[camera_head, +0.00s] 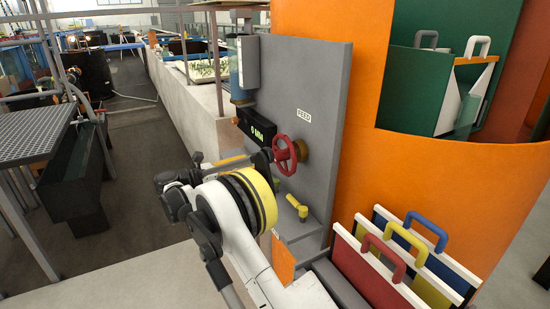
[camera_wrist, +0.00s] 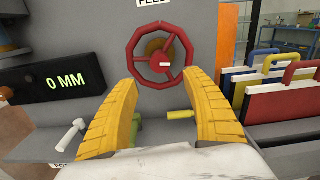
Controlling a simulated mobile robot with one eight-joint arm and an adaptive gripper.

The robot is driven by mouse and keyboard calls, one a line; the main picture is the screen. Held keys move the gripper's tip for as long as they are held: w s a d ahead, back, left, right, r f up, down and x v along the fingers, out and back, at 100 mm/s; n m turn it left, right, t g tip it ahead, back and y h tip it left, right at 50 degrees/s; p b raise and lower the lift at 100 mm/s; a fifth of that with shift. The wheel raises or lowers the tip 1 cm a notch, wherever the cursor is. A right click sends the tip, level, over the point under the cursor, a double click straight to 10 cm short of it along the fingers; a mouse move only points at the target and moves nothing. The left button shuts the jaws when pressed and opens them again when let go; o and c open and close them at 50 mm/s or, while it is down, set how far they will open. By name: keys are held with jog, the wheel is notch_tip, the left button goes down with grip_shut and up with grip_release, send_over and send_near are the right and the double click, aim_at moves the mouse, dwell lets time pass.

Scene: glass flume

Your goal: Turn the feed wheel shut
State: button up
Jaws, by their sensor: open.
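The feed wheel (camera_head: 286,155) is a red handwheel on a grey upright panel (camera_head: 318,90), below a white label reading FEED (camera_head: 303,115). In the wrist view the red wheel (camera_wrist: 160,54) faces me, with a small white mark near its hub. My gripper (camera_wrist: 162,79) is open, its two yellow fingers spread wide around the lower part of the wheel in the picture. I see no finger closed on the rim, and the gap in depth is hard to judge. In the head view my arm largely hides the fingers.
A black display (camera_wrist: 52,80) left of the wheel reads 0 MM in green. Coloured boards with handles (camera_head: 405,255) stand at right, beside a large orange column (camera_head: 400,170).

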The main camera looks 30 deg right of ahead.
aim_at(273, 159)
jog(key=d+b, duration=0.2)
jog(key=d, duration=0.8)
jog(key=shift+w, duration=0.2)
jog(key=shift+c, duration=0.2)
grip_shut()
